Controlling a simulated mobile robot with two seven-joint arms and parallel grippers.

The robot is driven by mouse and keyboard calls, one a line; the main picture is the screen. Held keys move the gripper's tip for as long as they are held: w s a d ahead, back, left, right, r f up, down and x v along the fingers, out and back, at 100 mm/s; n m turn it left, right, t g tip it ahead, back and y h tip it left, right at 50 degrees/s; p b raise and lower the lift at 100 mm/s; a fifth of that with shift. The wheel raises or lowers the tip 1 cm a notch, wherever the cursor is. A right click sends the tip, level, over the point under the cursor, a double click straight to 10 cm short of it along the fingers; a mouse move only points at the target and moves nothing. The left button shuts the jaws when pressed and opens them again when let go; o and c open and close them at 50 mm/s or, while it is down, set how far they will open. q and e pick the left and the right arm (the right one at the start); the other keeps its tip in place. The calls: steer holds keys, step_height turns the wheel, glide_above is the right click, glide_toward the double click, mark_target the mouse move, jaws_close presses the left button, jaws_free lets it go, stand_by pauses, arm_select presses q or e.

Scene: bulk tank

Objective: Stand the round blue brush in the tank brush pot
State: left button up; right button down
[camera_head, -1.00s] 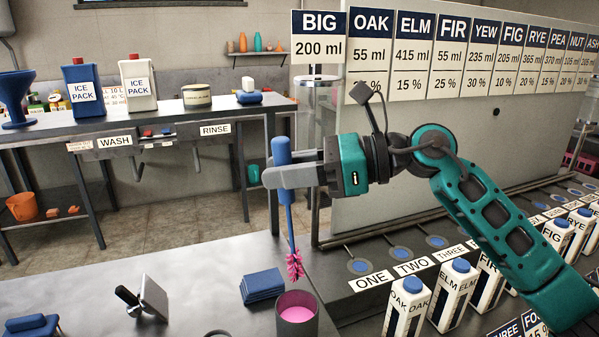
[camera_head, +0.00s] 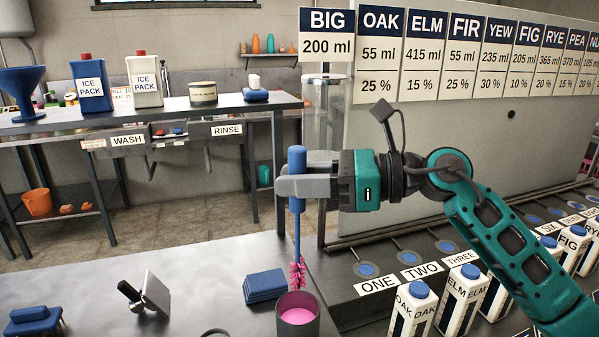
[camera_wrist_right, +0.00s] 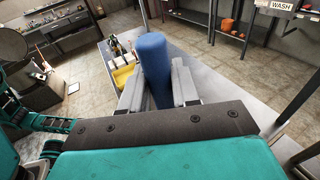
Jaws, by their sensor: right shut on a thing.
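The round blue brush (camera_head: 296,222) has a thick blue handle, a thin blue stem and pink bristles at its lower end. My right gripper (camera_head: 296,186) is shut on its handle and holds it nearly upright. The handle also shows between the fingers in the right wrist view (camera_wrist_right: 153,66). The brush pot (camera_head: 297,322), a dark round pot with a pink inside, stands on the grey table at the bottom. In the head view the bristles appear just above its rim; contact cannot be told. My left gripper is not in view.
Folded blue cloths (camera_head: 265,286) lie left of the pot. A small tilted stand (camera_head: 150,294) and a blue brush block (camera_head: 33,321) are further left. Milk cartons (camera_head: 411,309) stand to the right, near the ONE label (camera_head: 378,285).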

mark_target(300, 213)
steer(key=shift+f+b, duration=0.8)
steer(key=shift+f, duration=0.75)
steer(key=shift+f+b, duration=0.65)
steer(key=shift+f, duration=0.1)
steer(key=shift+f+b, duration=0.55)
steer(key=shift+f, duration=0.1)
steer(key=shift+f+b, duration=0.6)
steer(key=shift+f, duration=0.05)
step_height(300, 213, down, 2)
steer(key=shift+b, duration=0.85)
steer(key=shift+f, duration=0.25)
steer(key=shift+f+b, duration=0.4)
steer(key=shift+b, duration=0.15)
steer(key=shift+f, duration=0.15)
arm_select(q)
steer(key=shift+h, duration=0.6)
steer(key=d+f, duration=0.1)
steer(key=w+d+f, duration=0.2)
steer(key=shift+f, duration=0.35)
